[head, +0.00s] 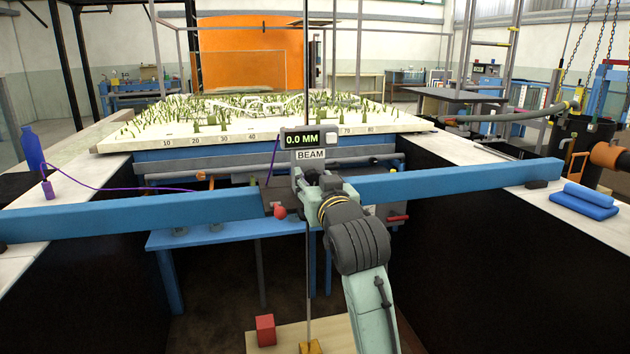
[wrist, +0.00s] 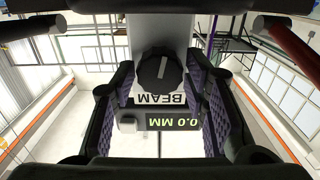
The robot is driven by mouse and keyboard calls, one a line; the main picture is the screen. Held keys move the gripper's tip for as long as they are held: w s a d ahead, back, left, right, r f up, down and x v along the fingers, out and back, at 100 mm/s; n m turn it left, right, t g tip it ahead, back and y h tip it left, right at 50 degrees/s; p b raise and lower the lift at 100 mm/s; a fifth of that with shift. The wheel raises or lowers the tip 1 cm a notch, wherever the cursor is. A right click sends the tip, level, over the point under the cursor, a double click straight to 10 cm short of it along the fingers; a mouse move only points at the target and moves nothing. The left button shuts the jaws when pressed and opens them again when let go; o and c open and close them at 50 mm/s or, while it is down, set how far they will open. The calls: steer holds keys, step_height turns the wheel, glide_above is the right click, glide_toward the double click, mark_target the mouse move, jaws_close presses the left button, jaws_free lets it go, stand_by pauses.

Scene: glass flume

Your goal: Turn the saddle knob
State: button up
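A black round knob with a pale pointer line (wrist: 160,75) sits on the pale saddle face in the wrist view, beside the upside-down BEAM label. My gripper (wrist: 160,100) reaches in with one purple-padded finger on each side of the knob. The fingers stand apart, and a narrow gap seems to show beside the knob; contact is hard to judge. In the head view my gripper (head: 322,182) is at the saddle on the blue beam (head: 440,180), below the display (head: 302,141), which reads 0.0 MM. My gripper hides the knob there.
A red ball-ended handle (head: 280,212) and a red bar (head: 398,218) stick out beside the saddle. A thin vertical rod (head: 308,260) passes through it. A flume bed with model plants (head: 260,108) lies behind. A red block (head: 265,330) is below.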

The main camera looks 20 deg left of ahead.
steer(key=c, duration=0.8)
steer(key=shift+n, duration=0.3)
steer(key=n+b, duration=0.1)
steer(key=n, duration=0.2)
steer(key=shift+n, duration=0.3)
steer(key=n+b, duration=0.2)
steer(key=n, duration=0.2)
steer(key=shift+s+a+f, duration=0.1)
steer(key=shift+f, duration=0.05)
steer(key=n+b, duration=0.1)
steer(key=n, duration=0.4)
steer(key=shift+f, duration=0.1)
steer(key=n+b, duration=0.2)
steer(key=n, duration=0.2)
steer(key=shift+a+n, duration=0.1)
steer(key=shift+n, duration=0.2)
